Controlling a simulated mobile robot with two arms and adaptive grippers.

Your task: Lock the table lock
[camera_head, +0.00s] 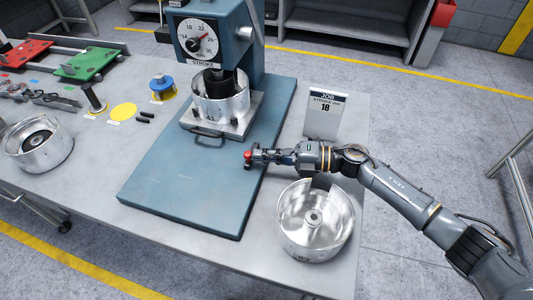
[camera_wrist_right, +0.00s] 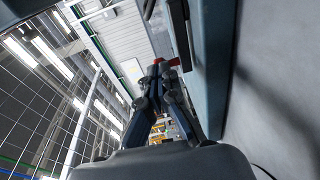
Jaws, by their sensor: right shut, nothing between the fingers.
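A small red knob (camera_head: 248,154) shows at the right side of the blue press base, just beyond my right fingertips. I take it to be the table lock's handle; its shaft is hidden. My right gripper (camera_head: 262,155) comes in from the right, shut and empty, with its tips close to the knob. I cannot tell whether they touch. In the right wrist view, the shut fingers (camera_wrist_right: 158,70) point away from the camera, and a bit of red (camera_wrist_right: 174,62) shows by their tips. My left gripper is not in view.
The blue press (camera_head: 215,40) with a dial stands at the back, a metal drum (camera_head: 221,105) on its handled plate (camera_head: 245,122). An open metal drum (camera_head: 316,239) sits under my right forearm. A job sign (camera_head: 325,110) reading 18 stands behind the arm. Several parts lie at left.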

